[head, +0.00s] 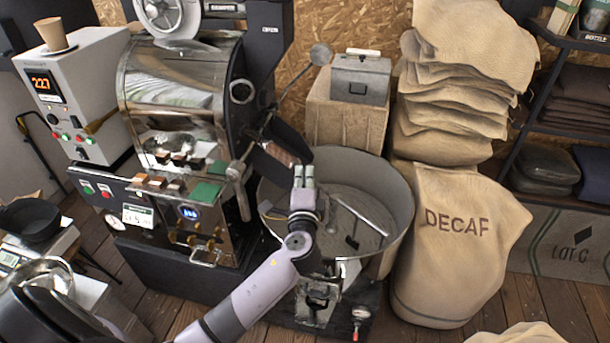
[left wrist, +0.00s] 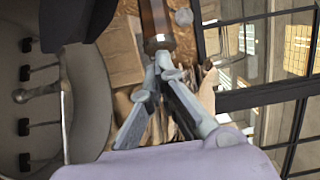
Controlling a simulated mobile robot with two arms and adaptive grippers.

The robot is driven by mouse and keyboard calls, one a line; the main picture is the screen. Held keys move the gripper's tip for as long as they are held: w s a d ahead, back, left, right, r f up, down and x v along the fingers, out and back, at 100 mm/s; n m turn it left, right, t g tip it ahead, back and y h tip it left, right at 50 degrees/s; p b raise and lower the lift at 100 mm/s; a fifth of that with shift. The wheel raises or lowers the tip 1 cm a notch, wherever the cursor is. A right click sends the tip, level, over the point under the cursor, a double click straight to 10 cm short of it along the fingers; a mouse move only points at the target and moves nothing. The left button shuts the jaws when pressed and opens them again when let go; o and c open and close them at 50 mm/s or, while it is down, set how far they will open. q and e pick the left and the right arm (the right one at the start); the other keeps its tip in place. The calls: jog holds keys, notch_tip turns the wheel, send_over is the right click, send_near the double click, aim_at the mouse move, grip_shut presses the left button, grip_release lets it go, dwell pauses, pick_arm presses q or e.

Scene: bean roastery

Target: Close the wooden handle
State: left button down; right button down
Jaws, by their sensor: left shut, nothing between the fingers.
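The wooden handle (left wrist: 155,18) shows at the top of the left wrist view as a dark brown bar with a metal end cap. My left gripper (left wrist: 165,64) is shut and empty, its fingertips just below that cap; I cannot tell whether they touch it. In the head view my left gripper (head: 303,176) points up over the cooling pan, in front of the roaster (head: 175,90). A reddish-brown piece (head: 279,152) shows just behind and left of the fingertips; I cannot tell whether it is the same handle. My right gripper is not in view.
The round cooling pan (head: 385,170) with its stirring arm lies under and right of my gripper. A lever with a ball end (head: 320,54) slants down across the roaster front. Burlap sacks (head: 455,235) stand at right, a grey control box (head: 75,95) at left.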

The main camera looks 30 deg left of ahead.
aim_at(275, 157)
pick_arm(q)
jog(key=w+a, duration=0.1)
jog(key=a, duration=0.2)
jog(key=w+a+b, duration=0.1)
jog(key=a, duration=0.3)
jog(key=w+a, duration=0.1)
jog(key=a, duration=0.2)
jog(key=shift+w+a, duration=0.15)
jog(key=shift+w, duration=0.05)
jog(key=shift+a, duration=0.15)
jog(key=shift+r, duration=0.15)
